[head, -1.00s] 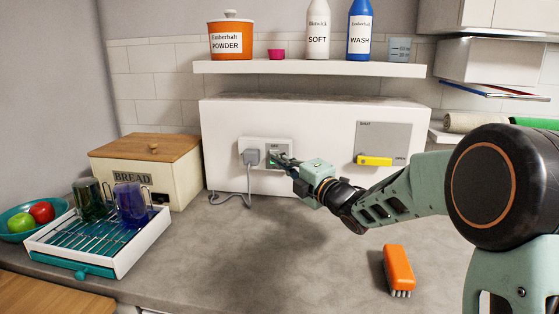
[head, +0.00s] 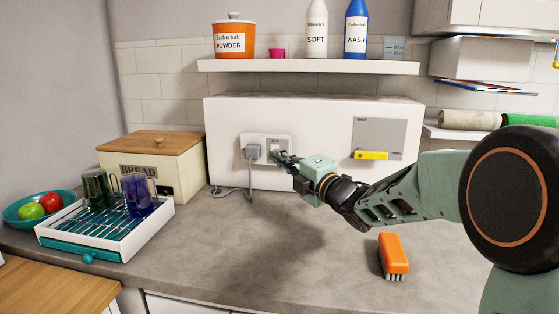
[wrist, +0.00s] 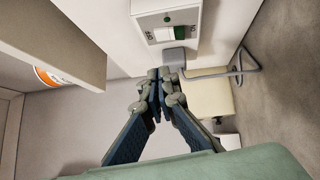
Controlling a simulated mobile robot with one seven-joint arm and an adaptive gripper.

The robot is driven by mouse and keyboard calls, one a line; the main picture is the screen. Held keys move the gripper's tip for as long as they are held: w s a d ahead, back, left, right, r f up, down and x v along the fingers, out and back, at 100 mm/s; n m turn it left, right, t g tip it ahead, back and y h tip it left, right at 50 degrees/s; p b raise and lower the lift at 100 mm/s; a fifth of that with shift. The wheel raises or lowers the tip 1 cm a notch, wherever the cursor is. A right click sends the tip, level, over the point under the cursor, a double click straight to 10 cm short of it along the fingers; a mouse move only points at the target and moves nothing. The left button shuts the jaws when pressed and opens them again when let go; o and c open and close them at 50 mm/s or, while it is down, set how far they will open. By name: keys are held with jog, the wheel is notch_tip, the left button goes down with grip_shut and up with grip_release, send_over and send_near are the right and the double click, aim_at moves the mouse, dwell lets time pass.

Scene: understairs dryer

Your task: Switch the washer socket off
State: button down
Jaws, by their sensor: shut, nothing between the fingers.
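The socket plate (head: 267,143) is on the white boxed-in panel, with a grey plug (head: 253,152) in its left part and a switch on the right. My gripper (head: 279,156) is shut and empty, its tips at the switch's lower right in the head view. In the wrist view the plate (wrist: 165,17) shows a rocker switch (wrist: 181,34) with a green part and small lettering at its sides. The plug (wrist: 174,57) is below it, close to my shut fingertips (wrist: 160,73). I cannot tell whether the tips touch anything, or which way the rocker is tipped.
A grey panel with a yellow lever (head: 371,155) is to the right of the socket. A shelf (head: 310,67) with a tub and bottles hangs above. The bread box (head: 160,160), dish rack (head: 105,235) and orange brush (head: 393,253) stand on the counter. The middle counter is clear.

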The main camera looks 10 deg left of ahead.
jog(key=v, duration=0.8)
jog(key=shift+d+r+p, duration=0.2)
jog(key=shift+r+p, duration=0.1)
jog(key=shift+r, duration=0.45)
